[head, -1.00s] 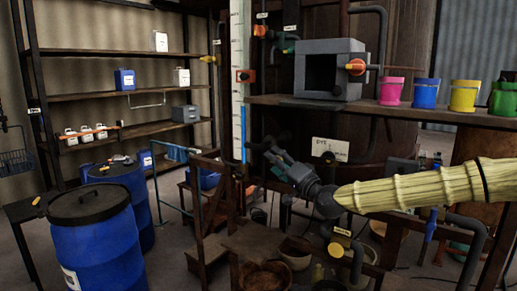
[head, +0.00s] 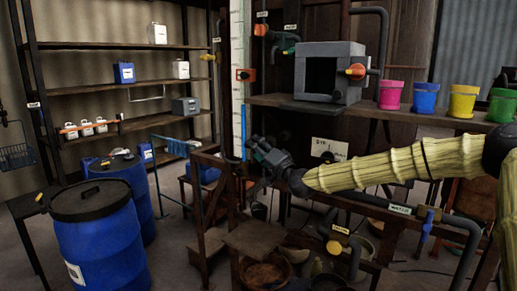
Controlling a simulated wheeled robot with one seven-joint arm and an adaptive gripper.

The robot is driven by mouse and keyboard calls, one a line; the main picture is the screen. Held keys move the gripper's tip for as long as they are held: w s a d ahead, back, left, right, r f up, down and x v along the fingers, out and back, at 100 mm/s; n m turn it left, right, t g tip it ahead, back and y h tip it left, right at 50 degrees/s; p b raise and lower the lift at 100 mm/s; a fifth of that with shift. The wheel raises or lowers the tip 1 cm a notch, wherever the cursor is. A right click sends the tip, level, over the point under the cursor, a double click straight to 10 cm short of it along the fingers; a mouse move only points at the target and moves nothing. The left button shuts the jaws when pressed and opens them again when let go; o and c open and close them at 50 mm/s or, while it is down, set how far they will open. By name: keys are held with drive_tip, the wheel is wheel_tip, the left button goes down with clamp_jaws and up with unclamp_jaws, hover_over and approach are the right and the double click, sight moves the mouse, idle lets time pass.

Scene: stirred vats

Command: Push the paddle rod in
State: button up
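My gripper (head: 254,148) is at the end of my yellow-sleeved arm, near the middle of the head view. It is just right of the lower end of a tall white scale board (head: 238,60) with a blue line on it, and left of a white label card (head: 328,149). Its fingers are small and dark against dark timber, so I cannot tell whether they are open or shut or touch anything. I cannot single out the paddle rod; the area around the fingers is dark and cluttered.
A grey open box (head: 328,72) and several coloured pots (head: 391,95) stand on a shelf (head: 420,116) above my arm. Wooden steps (head: 254,238) and pipes crowd below. Blue drums (head: 97,245) stand at left, with a rack (head: 120,95) behind. Some floor at left is clear.

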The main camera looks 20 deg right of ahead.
sight(273, 142)
clamp_jaws()
drive_tip(key=shift+w+d+f+b, duration=0.1)
drive_tip(key=shift+w+d+b, duration=0.2)
drive_tip(key=shift+d+b, duration=0.2)
drive_tip(key=w+d+b, duration=0.4)
drive_tip(key=d, duration=0.1)
drive_tip(key=shift+w+d+b, duration=0.15)
drive_tip(key=shift+d+b, duration=0.05)
drive_tip(key=shift+b, duration=0.2)
drive_tip(key=shift+w+d, duration=0.35)
drive_tip(key=shift+d, duration=0.1)
drive_tip(key=shift+d+r, duration=0.1)
drive_tip(key=shift+r, duration=0.15)
